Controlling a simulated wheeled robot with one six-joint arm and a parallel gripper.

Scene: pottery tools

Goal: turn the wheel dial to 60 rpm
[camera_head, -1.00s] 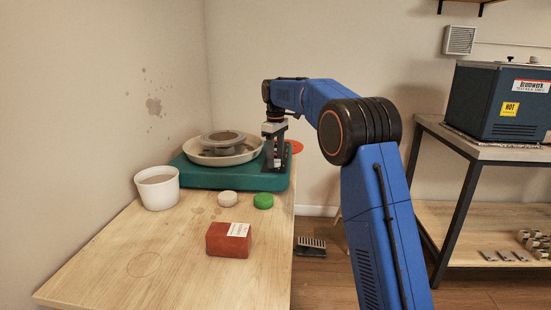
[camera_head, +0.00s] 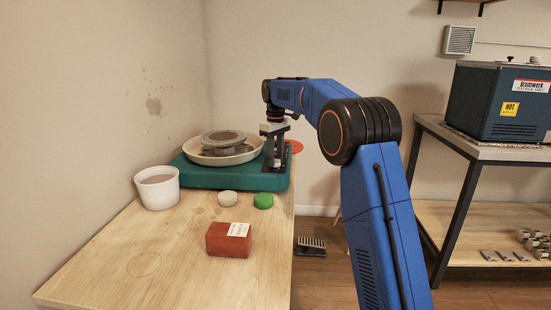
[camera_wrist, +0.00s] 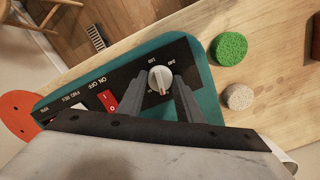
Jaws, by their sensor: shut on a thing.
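The pottery wheel (camera_head: 200,178) is a teal base with a cream splash pan (camera_head: 196,152) and a grey wheel head, at the back of the wooden table. In the wrist view its black control panel (camera_wrist: 125,80) carries a white dial (camera_wrist: 160,79) with a red mark, with the numbers 120 and 240 readable beside it. My gripper (camera_wrist: 162,82) is shut on the dial, one finger on each side of it.
A red switch (camera_wrist: 107,101) sits beside the dial on the panel. A white bucket (camera_head: 157,190), a pale round sponge (camera_head: 228,198), a green sponge (camera_head: 263,201) and a red clay block (camera_head: 228,240) stand on the table. The table's front is clear.

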